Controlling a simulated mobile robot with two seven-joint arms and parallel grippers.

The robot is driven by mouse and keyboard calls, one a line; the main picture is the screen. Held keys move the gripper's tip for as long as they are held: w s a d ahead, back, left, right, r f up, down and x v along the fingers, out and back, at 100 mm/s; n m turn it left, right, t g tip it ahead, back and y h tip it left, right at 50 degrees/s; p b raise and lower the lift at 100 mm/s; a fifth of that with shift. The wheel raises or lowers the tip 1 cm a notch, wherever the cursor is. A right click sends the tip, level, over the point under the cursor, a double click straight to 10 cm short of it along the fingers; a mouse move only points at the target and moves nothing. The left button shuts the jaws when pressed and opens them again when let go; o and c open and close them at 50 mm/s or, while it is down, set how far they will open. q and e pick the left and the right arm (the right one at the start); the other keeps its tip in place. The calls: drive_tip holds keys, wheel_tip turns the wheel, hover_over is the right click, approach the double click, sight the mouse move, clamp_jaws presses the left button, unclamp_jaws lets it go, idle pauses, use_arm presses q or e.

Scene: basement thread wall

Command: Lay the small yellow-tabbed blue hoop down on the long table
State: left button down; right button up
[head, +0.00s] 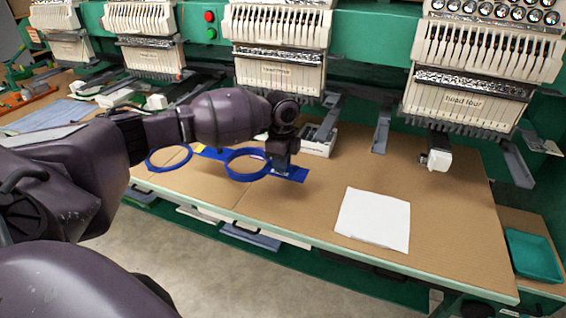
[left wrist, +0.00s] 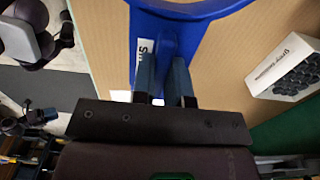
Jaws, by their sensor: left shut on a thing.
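A blue hoop (head: 248,178) with flat blue arms shows over the long table (head: 300,205) in the head view. A yellow patch (head: 199,149) is at the far left end of its blue strip. My left gripper (head: 282,168) is shut on the right-hand arm of this hoop. I cannot tell whether the hoop touches the table. My right gripper is not in view.
Another blue ring (head: 168,168) is to the left, partly hidden by my arm. A white cloth square (head: 373,219) lies to the right. A white box (head: 319,141) stands behind the gripper. Embroidery heads (head: 466,108) overhang the back. Bare tabletop lies between hoop and cloth.

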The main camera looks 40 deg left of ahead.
use_arm(q)
drive_tip(key=shift+f+b, duration=0.45)
drive_tip(key=shift+f, duration=0.3)
wheel_tip(320, 180, down, 2)
drive_tip(key=shift+f+b, duration=0.1)
drive_tip(key=shift+b, duration=0.6)
drive_tip(key=shift+f, duration=0.95)
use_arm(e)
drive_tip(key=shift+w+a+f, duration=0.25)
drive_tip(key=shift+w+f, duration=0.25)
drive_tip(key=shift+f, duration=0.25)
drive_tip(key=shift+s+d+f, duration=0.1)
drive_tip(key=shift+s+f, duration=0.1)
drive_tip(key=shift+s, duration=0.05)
use_arm(q)
drive_tip(key=shift+f, duration=0.15)
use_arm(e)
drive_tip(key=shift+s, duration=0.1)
